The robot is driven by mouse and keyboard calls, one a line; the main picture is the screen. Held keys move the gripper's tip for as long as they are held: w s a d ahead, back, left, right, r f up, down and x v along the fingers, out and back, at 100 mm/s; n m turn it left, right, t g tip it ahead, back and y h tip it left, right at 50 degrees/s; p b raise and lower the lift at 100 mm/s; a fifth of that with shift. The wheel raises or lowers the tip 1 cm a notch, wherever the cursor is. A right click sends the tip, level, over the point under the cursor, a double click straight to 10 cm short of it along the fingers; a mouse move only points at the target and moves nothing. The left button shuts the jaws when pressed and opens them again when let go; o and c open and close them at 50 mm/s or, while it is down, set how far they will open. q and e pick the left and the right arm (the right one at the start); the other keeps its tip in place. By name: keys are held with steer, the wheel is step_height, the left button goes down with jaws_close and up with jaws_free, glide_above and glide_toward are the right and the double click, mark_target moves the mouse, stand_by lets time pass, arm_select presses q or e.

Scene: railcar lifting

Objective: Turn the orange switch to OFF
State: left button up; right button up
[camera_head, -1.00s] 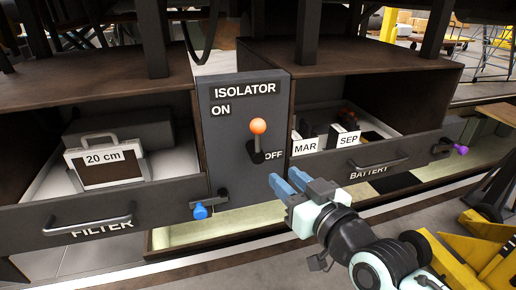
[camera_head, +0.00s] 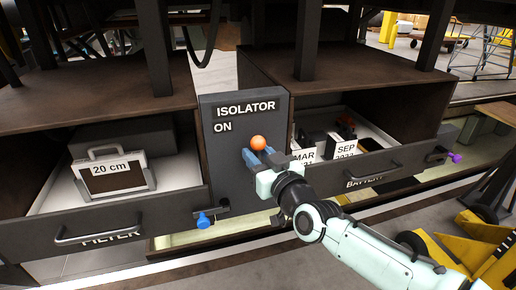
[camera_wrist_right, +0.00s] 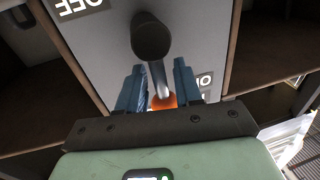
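The orange switch knob (camera_head: 258,143) stands at the upper end of its lever on the grey ISOLATOR panel (camera_head: 225,165). The ON label is up and left of it; the OFF label is hidden behind my right gripper in the head view. My right gripper (camera_head: 259,157) is at the knob, just below it in the picture. In the right wrist view the fingers (camera_wrist_right: 158,88) are apart, one on each side of the metal lever and orange knob (camera_wrist_right: 163,102), with gaps visible. The black pivot (camera_wrist_right: 152,38) lies beyond the fingertips. My left gripper is out of view.
Open FILTER drawer (camera_head: 150,218) on the left holds a 20 cm case (camera_head: 115,175). Open BATTERY drawer (camera_head: 385,170) on the right holds dated batteries. A blue latch (camera_head: 204,220) and a purple latch (camera_head: 455,157) project from the fronts. A yellow cart (camera_head: 470,255) stands at lower right.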

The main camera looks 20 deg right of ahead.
jaws_close()
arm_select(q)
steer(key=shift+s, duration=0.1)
arm_select(e)
steer(key=shift+f+b, duration=0.15)
steer(key=shift+b, duration=0.25)
arm_select(q)
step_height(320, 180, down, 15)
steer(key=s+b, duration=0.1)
steer(key=b, duration=1.3)
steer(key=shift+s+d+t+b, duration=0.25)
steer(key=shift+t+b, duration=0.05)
steer(key=shift+b, duration=0.05)
arm_select(e)
steer(key=shift+w+d+f+m+t+h, duration=0.1)
steer(key=shift+d+f+m+t+h, duration=0.5)
steer(key=shift+m, duration=2.75)
steer(key=shift+s+d+f+m+t+h, duration=0.2)
steer(key=shift+d+f+m+h, duration=0.45)
steer(key=shift+m, duration=2.75)
steer(key=shift+w+d+f+m+t+h, duration=0.2)
steer(key=shift+d+f+m+t+h, duration=0.45)
steer(key=shift+m, duration=2.7)
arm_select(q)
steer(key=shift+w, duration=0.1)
arm_select(e)
steer(key=shift+d+f+y, duration=0.15)
steer(key=shift+d+y, duration=0.05)
steer(key=shift+y, duration=0.1)
